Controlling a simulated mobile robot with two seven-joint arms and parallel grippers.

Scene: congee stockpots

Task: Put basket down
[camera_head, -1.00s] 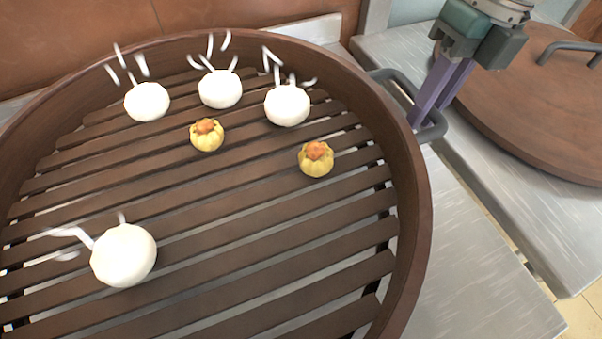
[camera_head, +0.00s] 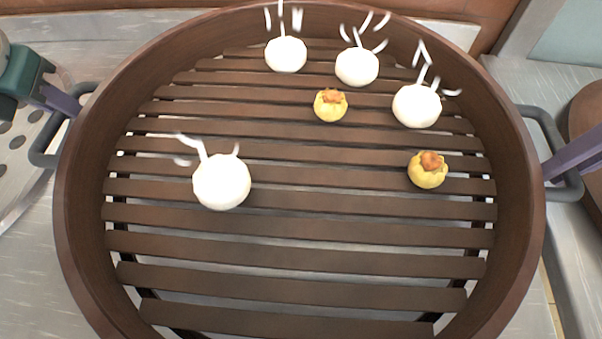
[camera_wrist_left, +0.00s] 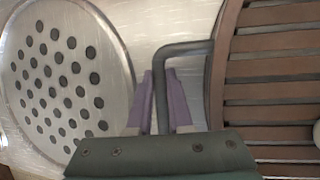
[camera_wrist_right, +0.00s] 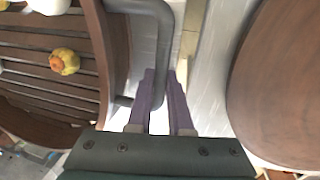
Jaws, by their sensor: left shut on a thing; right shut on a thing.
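The basket (camera_head: 75,205) is a large round brown steamer with a slatted floor and a dark handle on each side. It holds several white steaming buns (camera_head: 221,182) and two yellow dumplings with orange tops (camera_head: 428,169). My left gripper (camera_head: 72,103) is shut on the left handle (camera_head: 42,148); the left wrist view shows its purple fingers (camera_wrist_left: 163,100) on either side of the bar. My right gripper (camera_head: 560,170) is shut on the right handle (camera_head: 540,120), and its fingers straddle the bar in the right wrist view (camera_wrist_right: 161,98). I cannot tell the gap beneath the basket.
A round metal plate with dark holes (camera_wrist_left: 95,100) lies left of the basket on the metal counter (camera_wrist_left: 180,25). A brown round lid (camera_wrist_right: 285,85) lies to the right, across a gap. A brown wall stands behind.

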